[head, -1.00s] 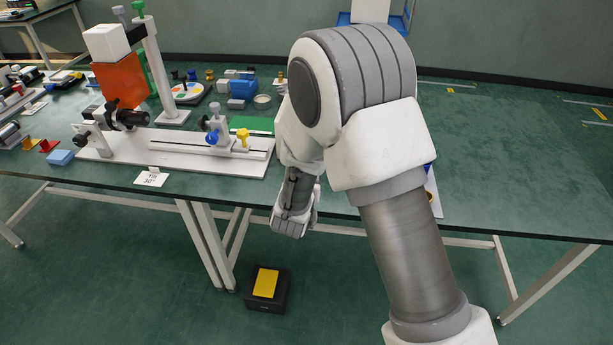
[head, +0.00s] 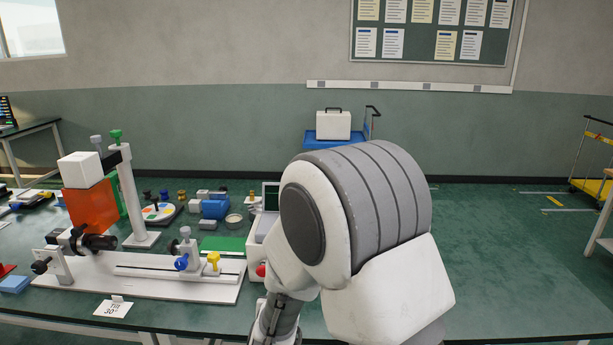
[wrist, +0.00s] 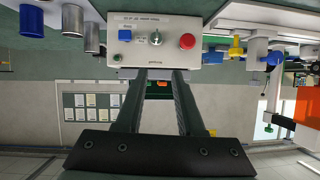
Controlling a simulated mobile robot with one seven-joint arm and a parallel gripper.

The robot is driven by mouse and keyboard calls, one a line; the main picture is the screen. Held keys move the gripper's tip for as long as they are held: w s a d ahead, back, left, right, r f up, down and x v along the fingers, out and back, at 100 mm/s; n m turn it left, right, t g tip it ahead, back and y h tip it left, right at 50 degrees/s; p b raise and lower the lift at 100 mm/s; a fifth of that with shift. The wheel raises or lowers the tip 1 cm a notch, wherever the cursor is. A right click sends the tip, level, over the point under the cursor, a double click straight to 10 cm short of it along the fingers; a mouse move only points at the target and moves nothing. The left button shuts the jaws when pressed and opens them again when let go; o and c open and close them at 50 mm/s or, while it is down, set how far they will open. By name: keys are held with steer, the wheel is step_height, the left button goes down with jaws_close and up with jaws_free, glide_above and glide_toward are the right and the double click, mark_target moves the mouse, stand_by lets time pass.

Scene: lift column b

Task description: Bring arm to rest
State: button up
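My arm fills the lower right middle of the head view, in front of the green bench (head: 190,318). Its forearm runs down past the bottom edge, so my gripper is out of sight there. In the wrist view my gripper (wrist: 160,74) shows two dark fingers set apart with a clear gap between them. It is open and holds nothing. Beyond the fingertips is a pale control box (wrist: 158,28) with a red button (wrist: 187,41), a blue button and a knob. The wrist picture looks upside down. I cannot tell how far the fingertips are from the box.
A white rail fixture (head: 150,278) with clamps stands on the bench at left. An orange block (head: 90,207) and several small parts lie behind it. A blue cylinder (wrist: 32,21) and metal cylinders stand beside the control box. A yellow cart (head: 592,160) is far right.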

steer(key=s+d+r+g+y+p, duration=0.1)
steer(key=s+d+r, duration=0.2)
steer(key=r, duration=0.3)
steer(key=s+d+r+n+g+y+p, duration=0.1)
steer(key=s+d+r, duration=0.15)
steer(key=r, duration=0.25)
steer(key=s+d+r+g, duration=0.1)
steer(key=s+d+r, duration=0.15)
steer(key=r, duration=0.35)
steer(key=s+d+r+g+h+p, duration=0.1)
steer(key=s+d+r+g, duration=0.1)
steer(key=s+d, duration=0.4)
steer(key=s+d+r+g+h+p, duration=0.1)
steer(key=s+d, duration=0.5)
steer(key=s, duration=0.8)
step_height(320, 180, up, 2)
steer(key=shift+s+d+r+m+g+p, duration=0.15)
steer(key=shift+d+r+m+g+p, duration=0.15)
steer(key=shift+g, duration=0.3)
